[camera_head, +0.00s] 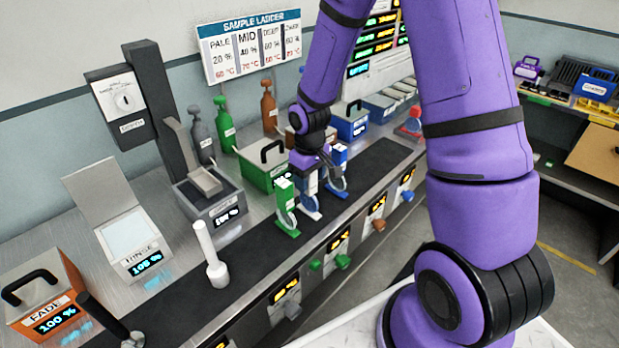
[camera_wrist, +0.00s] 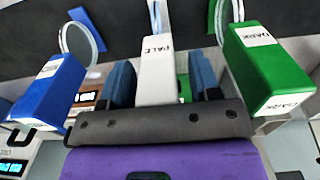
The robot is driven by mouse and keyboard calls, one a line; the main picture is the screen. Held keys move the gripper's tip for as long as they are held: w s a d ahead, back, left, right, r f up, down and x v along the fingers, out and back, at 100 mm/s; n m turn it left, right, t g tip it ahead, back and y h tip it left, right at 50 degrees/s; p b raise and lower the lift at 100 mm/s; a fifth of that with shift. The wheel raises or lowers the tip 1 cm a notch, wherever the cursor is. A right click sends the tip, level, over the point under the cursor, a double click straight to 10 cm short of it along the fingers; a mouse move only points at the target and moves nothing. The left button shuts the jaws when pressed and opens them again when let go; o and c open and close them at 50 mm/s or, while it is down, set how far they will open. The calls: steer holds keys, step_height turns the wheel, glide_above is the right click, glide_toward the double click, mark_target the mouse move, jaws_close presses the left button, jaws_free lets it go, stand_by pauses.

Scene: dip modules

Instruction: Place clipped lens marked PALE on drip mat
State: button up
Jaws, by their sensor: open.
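The white clip marked PALE (camera_wrist: 157,72) stands between the two blue fingers of my gripper (camera_wrist: 163,78) in the wrist view. The fingers are apart, one on each side of it. Its lens is only partly visible at the top edge. In the head view my gripper (camera_head: 316,170) is over the row of clips, and the white clip (camera_head: 308,188) is partly hidden by it. A long dark strip (camera_head: 240,246) runs along the counter under the clips; I cannot tell whether it is the drip mat.
A green clip marked DARK (camera_wrist: 268,68) and a blue clip (camera_wrist: 50,92) stand close on either side, each with a round lens. A white upright handle (camera_head: 212,255) stands on the strip to the left. Baths, including RINSE (camera_head: 143,262) and FADE (camera_head: 45,310), line the back.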

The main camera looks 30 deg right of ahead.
step_height(320, 180, up, 12)
steer(key=shift+r, duration=0.2)
steer(key=s+r+m+t, duration=0.2)
steer(key=s+r, duration=0.8)
steer(key=r, duration=0.3)
steer(key=s+r+t, duration=0.1)
steer(key=s+r, duration=0.2)
steer(key=s, duration=0.4)
steer(key=s+r+m+t, duration=0.1)
steer(key=s+r+t, duration=0.1)
steer(key=s+r, duration=0.2)
steer(key=shift+s+m, duration=0.3)
steer(key=shift+s, duration=1.2)
